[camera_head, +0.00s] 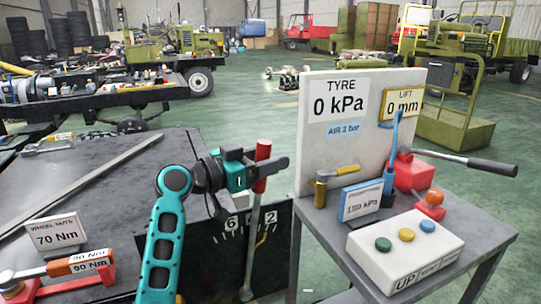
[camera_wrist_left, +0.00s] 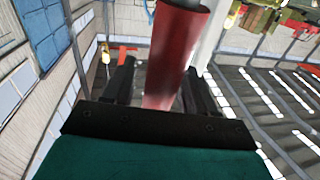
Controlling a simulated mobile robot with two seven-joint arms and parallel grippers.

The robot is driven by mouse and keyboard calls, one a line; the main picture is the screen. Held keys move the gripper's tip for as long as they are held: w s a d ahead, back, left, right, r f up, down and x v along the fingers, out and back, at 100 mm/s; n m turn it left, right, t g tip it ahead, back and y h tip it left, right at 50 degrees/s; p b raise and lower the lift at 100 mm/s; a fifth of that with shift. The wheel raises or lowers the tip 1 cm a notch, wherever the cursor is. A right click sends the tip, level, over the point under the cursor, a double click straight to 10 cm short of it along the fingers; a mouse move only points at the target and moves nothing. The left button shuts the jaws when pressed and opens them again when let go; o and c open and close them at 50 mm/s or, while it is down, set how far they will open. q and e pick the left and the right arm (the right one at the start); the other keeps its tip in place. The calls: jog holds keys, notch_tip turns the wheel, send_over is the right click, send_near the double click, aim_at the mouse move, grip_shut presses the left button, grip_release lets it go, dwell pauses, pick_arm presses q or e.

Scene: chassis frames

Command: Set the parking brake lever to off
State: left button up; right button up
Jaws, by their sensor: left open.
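The parking brake lever is most likely the grey upright rod (camera_head: 254,235) with a red grip (camera_head: 262,152), standing in front of a black panel (camera_head: 222,265) with white marks and numbers. My left gripper (camera_head: 272,167) is at the red grip, with its fingers either side of it. In the left wrist view the red grip (camera_wrist_left: 172,58) stands between the two black fingers (camera_wrist_left: 158,92), which are open. I cannot tell whether they touch it. No off label is readable. My right gripper is not in view.
Right of the lever is a grey table (camera_head: 455,240) with a white button box (camera_head: 405,250), a red hand pump (camera_head: 412,175) and a white TYRE board (camera_head: 345,115). On the left a dark bench (camera_head: 110,185) holds a torque wrench (camera_head: 70,265). Green floor lies behind.

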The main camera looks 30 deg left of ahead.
pick_arm(q)
jog(key=shift+w+d, duration=0.25)
jog(key=shift+w, duration=0.15)
grip_shut()
dwell(0.4)
